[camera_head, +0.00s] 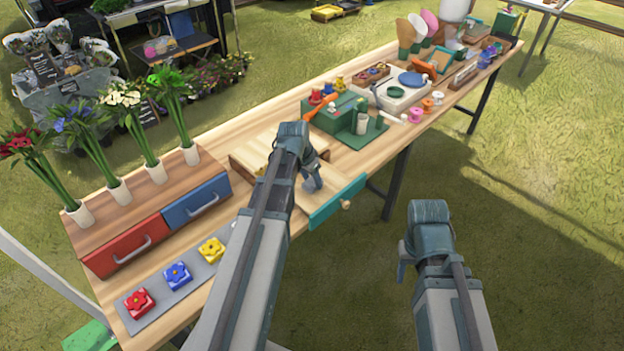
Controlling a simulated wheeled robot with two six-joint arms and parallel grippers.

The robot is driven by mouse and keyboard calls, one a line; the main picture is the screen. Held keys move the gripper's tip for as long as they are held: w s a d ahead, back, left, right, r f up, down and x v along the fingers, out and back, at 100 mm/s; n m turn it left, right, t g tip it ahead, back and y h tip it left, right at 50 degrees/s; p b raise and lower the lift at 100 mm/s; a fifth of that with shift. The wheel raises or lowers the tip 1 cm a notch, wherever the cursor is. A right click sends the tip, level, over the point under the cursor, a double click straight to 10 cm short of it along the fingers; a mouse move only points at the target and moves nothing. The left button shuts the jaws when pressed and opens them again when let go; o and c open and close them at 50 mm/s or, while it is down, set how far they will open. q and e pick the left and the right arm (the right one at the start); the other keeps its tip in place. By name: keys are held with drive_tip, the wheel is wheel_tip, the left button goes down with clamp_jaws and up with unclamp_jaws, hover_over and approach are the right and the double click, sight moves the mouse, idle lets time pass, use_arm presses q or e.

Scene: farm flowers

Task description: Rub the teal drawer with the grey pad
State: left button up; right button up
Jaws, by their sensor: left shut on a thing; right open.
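The teal drawer (337,202) is pulled out of its wooden box and juts past the table's front edge. Its teal front has a round wooden knob (346,204), and its pale wooden inside faces up. My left gripper (312,182) is over the open drawer, behind the teal front, and points down. It is shut on the grey pad, which is hard to tell from the grey fingers at this size. Whether the pad touches the drawer I cannot tell. My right gripper (403,262) is open and empty, over the grass in front of the table.
Left of the drawer are red (127,247) and blue (196,201) drawers under several flower vases. A grey strip (143,318) with flower blocks lies in front. A green stand (345,122) with tools stands to the right. My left forearm crosses the table.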

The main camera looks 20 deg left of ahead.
use_arm(q)
drive_tip(key=shift+r+p, duration=2.35)
drive_tip(key=shift+r, duration=0.35)
wheel_tip(320, 180, up, 3)
drive_tip(key=p, duration=0.3)
drive_tip(key=shift+w, duration=0.1)
